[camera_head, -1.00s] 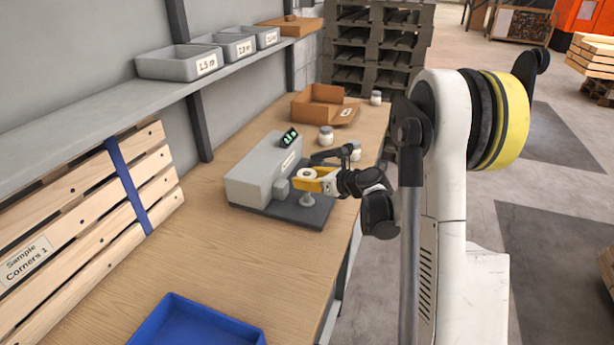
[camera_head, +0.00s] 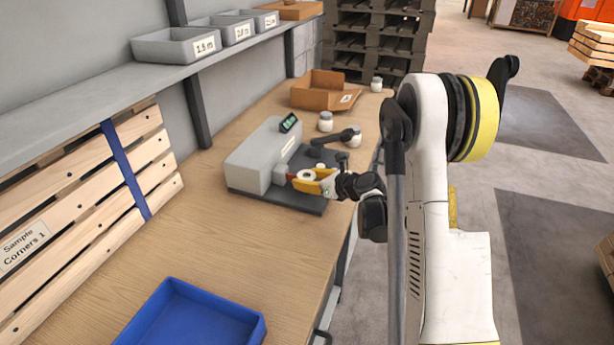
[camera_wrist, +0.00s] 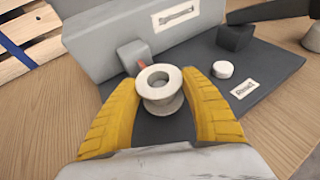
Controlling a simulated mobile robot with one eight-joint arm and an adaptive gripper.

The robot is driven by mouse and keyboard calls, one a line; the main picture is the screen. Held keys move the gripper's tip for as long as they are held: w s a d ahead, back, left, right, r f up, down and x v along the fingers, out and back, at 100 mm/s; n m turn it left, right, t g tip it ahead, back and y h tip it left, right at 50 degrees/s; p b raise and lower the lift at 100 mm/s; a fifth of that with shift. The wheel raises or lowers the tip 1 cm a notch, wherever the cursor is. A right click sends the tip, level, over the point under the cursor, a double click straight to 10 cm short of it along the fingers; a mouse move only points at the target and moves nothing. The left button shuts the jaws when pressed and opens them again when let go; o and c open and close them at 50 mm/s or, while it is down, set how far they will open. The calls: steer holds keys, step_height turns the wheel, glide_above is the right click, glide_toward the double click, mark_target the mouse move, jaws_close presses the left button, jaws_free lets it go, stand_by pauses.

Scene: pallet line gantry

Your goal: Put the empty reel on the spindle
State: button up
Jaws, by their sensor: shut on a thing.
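The empty reel (camera_wrist: 160,77) is white with a round hole in its top. It stands roughly upright between the yellow fingers of my gripper (camera_wrist: 163,103), which are shut on it. In the head view, the reel (camera_head: 306,174) and my gripper (camera_head: 313,182) are low over the dark base plate (camera_head: 282,199) of the grey machine (camera_head: 262,157). The spindle is hidden beneath the reel and fingers. I cannot tell whether the reel is around it or just above it.
A grey block with a small red part (camera_wrist: 142,66) is close behind the reel. A white cap (camera_wrist: 222,69) is on the plate beside the right finger. A dark arm (camera_head: 335,137) and white jars (camera_head: 326,121) stand beyond. A blue tray (camera_head: 192,315) is at the front.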

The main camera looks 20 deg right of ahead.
steer(key=o, duration=1.3)
steer(key=shift+c, duration=0.2)
steer(key=v, duration=1.2)
